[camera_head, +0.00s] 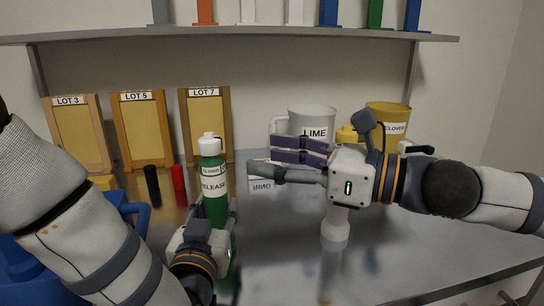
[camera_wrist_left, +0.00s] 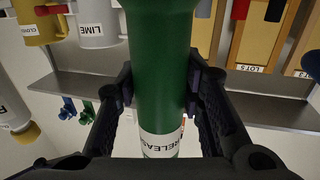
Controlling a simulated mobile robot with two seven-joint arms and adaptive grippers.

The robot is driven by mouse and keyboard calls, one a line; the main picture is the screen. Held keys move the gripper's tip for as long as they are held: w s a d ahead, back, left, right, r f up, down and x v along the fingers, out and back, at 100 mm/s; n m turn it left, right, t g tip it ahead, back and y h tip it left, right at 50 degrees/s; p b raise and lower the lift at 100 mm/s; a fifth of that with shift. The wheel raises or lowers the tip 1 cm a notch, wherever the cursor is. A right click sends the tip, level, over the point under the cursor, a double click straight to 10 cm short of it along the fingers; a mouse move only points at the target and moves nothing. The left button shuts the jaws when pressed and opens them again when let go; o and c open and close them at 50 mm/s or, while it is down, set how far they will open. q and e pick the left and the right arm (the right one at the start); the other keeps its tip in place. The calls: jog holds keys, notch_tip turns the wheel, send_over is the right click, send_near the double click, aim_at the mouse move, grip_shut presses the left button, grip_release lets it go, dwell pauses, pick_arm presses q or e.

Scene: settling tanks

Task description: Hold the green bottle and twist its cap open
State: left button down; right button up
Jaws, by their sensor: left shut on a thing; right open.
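The green bottle (camera_head: 213,209) stands upright on the steel bench, with a RELEASE label and a white cap (camera_head: 210,143) on top. My left gripper (camera_head: 217,222) is shut around its lower body. In the left wrist view the green bottle (camera_wrist_left: 162,75) fills the middle, with dark fingers touching both sides; the cap is out of that view. My right gripper (camera_head: 268,168) is open and empty, to the right of the bottle at about label height, fingers pointing left. It is apart from the cap, and its far finger is hard to make out.
A black marker (camera_head: 152,185) and a red marker (camera_head: 178,180) stand left of the bottle. Framed LOT boards (camera_head: 207,136) lean at the back. A LIME jug (camera_head: 312,118) and a yellow CLOVER container (camera_head: 388,116) stand behind my right gripper. A white object (camera_head: 335,228) stands below it. A shelf (camera_head: 250,34) runs above.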

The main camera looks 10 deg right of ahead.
pick_arm(q)
jog(key=c, duration=1)
grip_release()
jog(key=v, duration=1.2)
jog(key=shift+s, duration=0.1)
